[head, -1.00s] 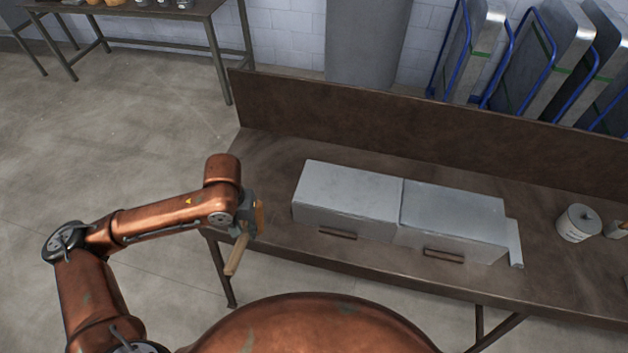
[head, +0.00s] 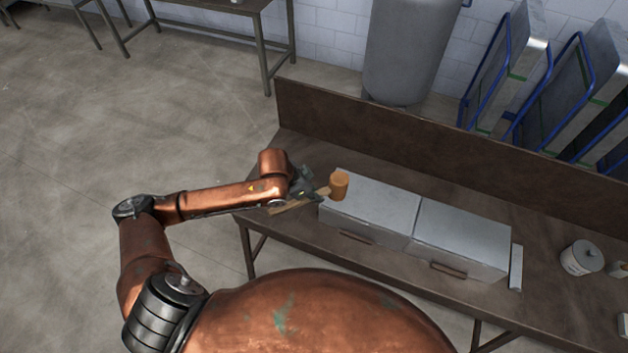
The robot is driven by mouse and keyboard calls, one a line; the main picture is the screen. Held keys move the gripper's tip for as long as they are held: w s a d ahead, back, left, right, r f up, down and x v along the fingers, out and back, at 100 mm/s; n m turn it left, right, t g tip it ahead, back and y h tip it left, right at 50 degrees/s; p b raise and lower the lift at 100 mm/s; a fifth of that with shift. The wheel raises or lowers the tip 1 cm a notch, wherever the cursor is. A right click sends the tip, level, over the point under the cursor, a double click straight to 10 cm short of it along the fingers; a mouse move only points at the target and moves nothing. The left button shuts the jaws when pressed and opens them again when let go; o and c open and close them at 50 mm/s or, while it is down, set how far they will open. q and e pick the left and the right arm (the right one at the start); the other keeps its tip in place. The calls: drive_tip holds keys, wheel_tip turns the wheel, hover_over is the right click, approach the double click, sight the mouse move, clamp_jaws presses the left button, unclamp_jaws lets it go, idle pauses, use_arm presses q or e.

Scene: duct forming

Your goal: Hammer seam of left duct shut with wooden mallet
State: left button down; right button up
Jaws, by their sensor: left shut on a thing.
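The left duct (head: 375,207) is a grey sheet-metal box lying on the brown workbench (head: 560,310). A second, similar right duct (head: 462,238) lies end to end with it. My left gripper (head: 313,193) is shut on the handle of the wooden mallet (head: 339,185). The mallet's orange-brown head is at the left end of the left duct, over its top edge; I cannot tell whether it touches. The handle's free end points left, past the gripper. My right gripper is not in view.
A light metal strip (head: 516,267) lies right of the right duct. A white can (head: 581,258) stands further right. A raised back panel (head: 420,135) runs behind the ducts. Behind it stand a grey cylinder (head: 408,50) and blue-framed racks (head: 560,90).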

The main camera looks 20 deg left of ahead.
use_arm(q)
drive_tip(key=shift+w+a+r+m+h+p, duration=0.2)
drive_tip(key=shift+w+r+m+h+p, duration=0.15)
drive_tip(key=shift+r+m+h+p, duration=0.1)
drive_tip(key=shift+f, duration=0.15)
wheel_tip(320, 180, down, 3)
drive_tip(key=b, duration=0.4)
drive_tip(key=shift+w+f, duration=0.1)
drive_tip(key=shift+f, duration=0.05)
drive_tip(key=shift+f+b, duration=0.25)
drive_tip(key=shift+b, duration=0.35)
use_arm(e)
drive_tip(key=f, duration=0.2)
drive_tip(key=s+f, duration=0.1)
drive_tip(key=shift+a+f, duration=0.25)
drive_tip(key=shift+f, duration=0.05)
